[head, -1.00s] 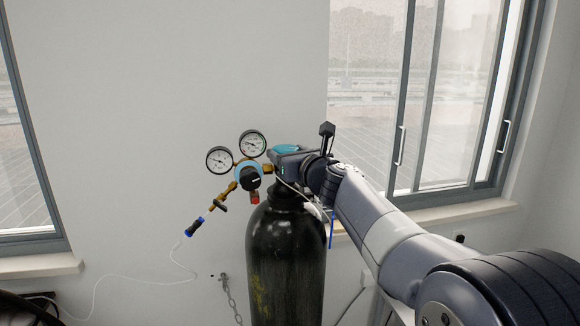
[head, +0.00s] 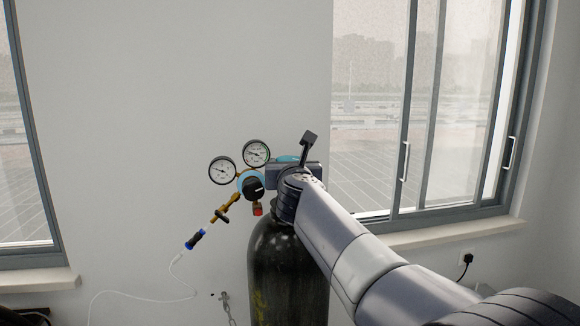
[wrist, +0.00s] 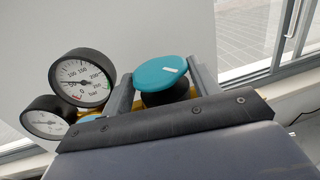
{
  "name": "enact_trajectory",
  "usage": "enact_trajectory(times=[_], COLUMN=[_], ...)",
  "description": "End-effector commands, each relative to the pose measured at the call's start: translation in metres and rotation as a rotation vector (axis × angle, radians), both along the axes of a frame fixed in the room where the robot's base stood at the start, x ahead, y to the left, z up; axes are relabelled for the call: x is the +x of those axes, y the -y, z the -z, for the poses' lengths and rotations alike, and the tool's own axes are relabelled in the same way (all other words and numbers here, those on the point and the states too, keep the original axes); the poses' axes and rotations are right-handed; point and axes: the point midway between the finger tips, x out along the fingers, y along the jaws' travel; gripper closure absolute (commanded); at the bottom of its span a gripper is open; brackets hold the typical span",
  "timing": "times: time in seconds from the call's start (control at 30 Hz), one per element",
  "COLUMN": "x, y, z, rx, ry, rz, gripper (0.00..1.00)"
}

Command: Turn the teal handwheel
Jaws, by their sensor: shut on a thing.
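The teal handwheel (wrist: 161,72) sits on top of the black gas cylinder (head: 288,265). In the head view only a sliver of teal (head: 287,158) shows behind my gripper (head: 288,170). In the wrist view my gripper (wrist: 163,78) has one finger on each side of the handwheel and is shut on it. My gripper hides most of the valve body in the head view.
Two round gauges (head: 222,170) (head: 256,153) and a brass regulator stand just left of my gripper. A hose end with a thin white line (head: 195,240) hangs lower left. Windows (head: 430,110) are on both sides, with plain wall behind.

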Motion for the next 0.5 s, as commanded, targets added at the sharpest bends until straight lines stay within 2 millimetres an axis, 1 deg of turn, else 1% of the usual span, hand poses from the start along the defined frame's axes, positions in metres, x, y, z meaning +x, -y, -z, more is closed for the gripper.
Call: enact_trajectory(times=[0.2,0.23,0.4,0.5], x=[-0.0002,-0.0002,-0.0002,-0.0003], y=[-0.0002,-0.0002,-0.0004,-0.0011], z=[-0.0023,-0.0023,-0.0017,-0.0014], rx=[0.000,0.000,0.000,0.000], ry=[0.004,0.004,0.003,0.003], rz=[-0.002,-0.002,-0.003,-0.004], gripper=[0.65,0.40,0.26,0.24])
